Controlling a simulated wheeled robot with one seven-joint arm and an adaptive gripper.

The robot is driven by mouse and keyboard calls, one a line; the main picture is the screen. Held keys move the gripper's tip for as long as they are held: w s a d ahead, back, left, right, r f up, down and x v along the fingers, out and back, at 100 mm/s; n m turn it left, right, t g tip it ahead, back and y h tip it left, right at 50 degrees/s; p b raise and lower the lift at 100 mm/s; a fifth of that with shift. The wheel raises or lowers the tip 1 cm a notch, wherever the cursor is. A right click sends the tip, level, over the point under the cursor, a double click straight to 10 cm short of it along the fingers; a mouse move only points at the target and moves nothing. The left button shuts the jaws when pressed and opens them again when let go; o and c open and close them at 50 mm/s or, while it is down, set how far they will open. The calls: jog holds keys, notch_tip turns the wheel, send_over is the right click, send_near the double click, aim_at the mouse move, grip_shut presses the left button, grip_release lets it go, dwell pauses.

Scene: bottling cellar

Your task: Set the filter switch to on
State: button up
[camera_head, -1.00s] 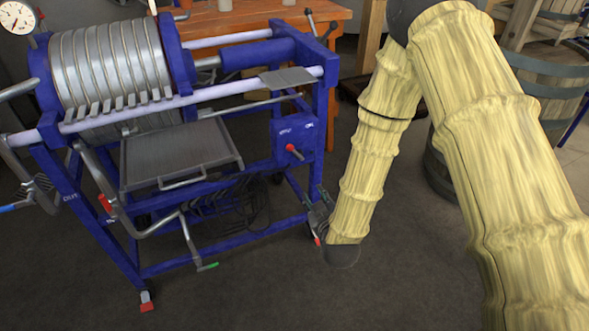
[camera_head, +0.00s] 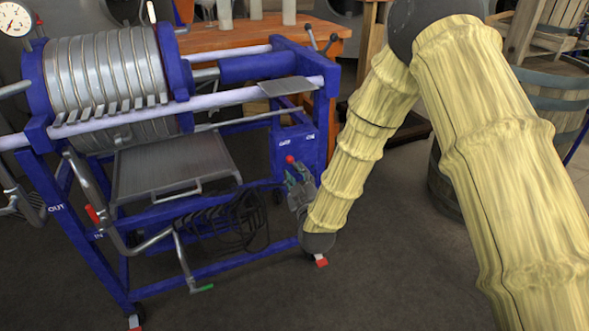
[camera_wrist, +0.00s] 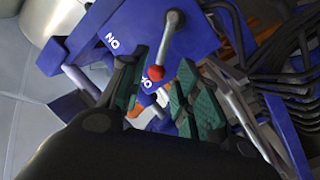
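The filter switch is a small grey lever with a red knob (camera_head: 290,159) on the blue switch box (camera_head: 281,170) at the right end of the filter press. OFF is marked at the left of the box and ON at the right. In the wrist view the lever with its red knob (camera_wrist: 155,73) stands between the fingertips, and the lettering appears turned over. Its exact setting is hard to tell. My gripper (camera_head: 299,178) is open at the box front, just below the knob. In the wrist view its green-padded fingers (camera_wrist: 160,90) are apart, one on each side of the knob.
The blue press frame carries steel plates (camera_head: 105,75), a grey drip tray (camera_head: 175,165) and pipes with red and green handles. A wooden bench (camera_head: 235,38) stands behind. A barrel (camera_head: 445,185) is at the right.

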aim_at(294, 164)
jog(key=shift+x, duration=2.35)
jog(key=shift+c, duration=0.2)
grip_shut()
